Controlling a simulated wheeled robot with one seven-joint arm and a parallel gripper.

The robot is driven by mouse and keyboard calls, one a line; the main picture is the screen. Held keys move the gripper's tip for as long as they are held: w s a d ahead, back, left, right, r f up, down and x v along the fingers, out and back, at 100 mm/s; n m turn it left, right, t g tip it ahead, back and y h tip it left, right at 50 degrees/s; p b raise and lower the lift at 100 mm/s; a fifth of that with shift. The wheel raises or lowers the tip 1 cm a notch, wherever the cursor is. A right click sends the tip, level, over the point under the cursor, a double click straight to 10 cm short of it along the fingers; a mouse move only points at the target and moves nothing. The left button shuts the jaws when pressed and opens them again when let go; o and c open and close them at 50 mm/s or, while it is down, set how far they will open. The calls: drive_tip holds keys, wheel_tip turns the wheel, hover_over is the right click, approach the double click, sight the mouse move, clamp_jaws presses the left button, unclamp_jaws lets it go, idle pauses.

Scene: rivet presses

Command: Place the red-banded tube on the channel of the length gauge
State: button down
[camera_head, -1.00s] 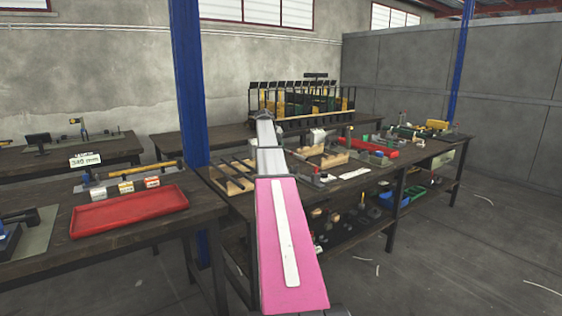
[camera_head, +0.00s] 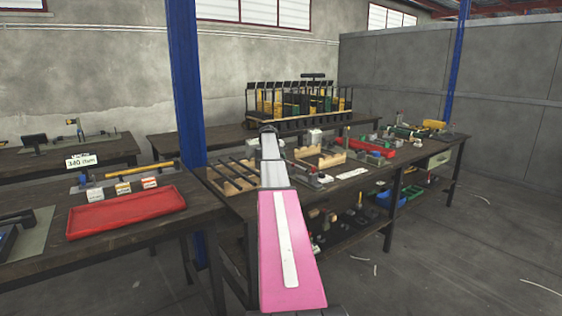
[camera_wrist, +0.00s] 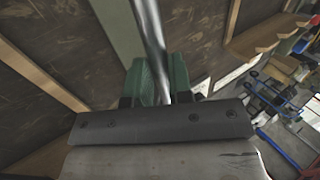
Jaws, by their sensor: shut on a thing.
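My gripper (camera_wrist: 160,80) shows in the wrist view with two green finger pads, shut on a shiny metal tube (camera_wrist: 149,28). The tube runs up out of the top of that view; no red band shows on its visible part. In the head view my arm reaches over the middle bench, but the fingers and the tube cannot be made out. What looks like the length gauge (camera_head: 140,172), a long base with a yellow bar and a "340 mm" sign (camera_head: 80,160), is on the left bench, well to the left of my arm.
A red tray (camera_head: 126,211) and small labelled boxes (camera_head: 122,188) are on the left bench. A blue post (camera_head: 186,80) stands between the left bench and my arm. Wooden racks (camera_head: 232,184) lie on the middle bench (camera_head: 240,208). A black rack (camera_head: 300,122) stands behind.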

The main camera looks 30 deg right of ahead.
drive_tip(key=shift+f, duration=0.5)
drive_tip(key=c, duration=1)
unclamp_jaws()
drive_tip(key=shift+f, duration=0.1)
drive_tip(key=shift+c, duration=0.2)
drive_tip(key=v, duration=1.2)
